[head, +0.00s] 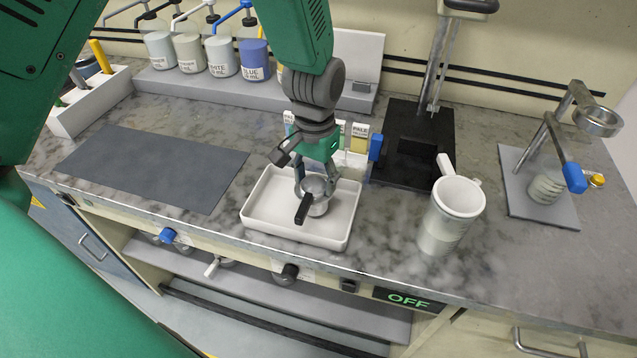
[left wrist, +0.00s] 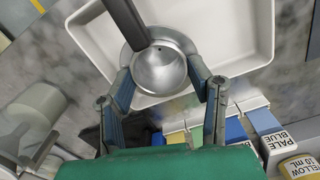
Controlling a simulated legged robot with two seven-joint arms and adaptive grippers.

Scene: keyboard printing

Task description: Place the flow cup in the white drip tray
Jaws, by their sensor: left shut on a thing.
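The flow cup (head: 317,190) is a small metal cup with a black handle. My left gripper (head: 315,181) is shut on it, with one finger on each side. The cup is over the middle of the white drip tray (head: 262,227); I cannot tell whether it touches the tray floor. In the left wrist view the cup (left wrist: 160,70) sits between the fingers of the gripper (left wrist: 170,84), its handle pointing up and left. The tray (left wrist: 228,68) lies behind it in that view. My right gripper is not in view.
A white mug (head: 455,203) stands right of the tray. A black stand (head: 405,150) is behind it, and a grey stand with a ring (head: 540,190) is at the far right. Small labelled colour cards (head: 358,140) are behind the tray. A dark mat (head: 150,165) lies at left.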

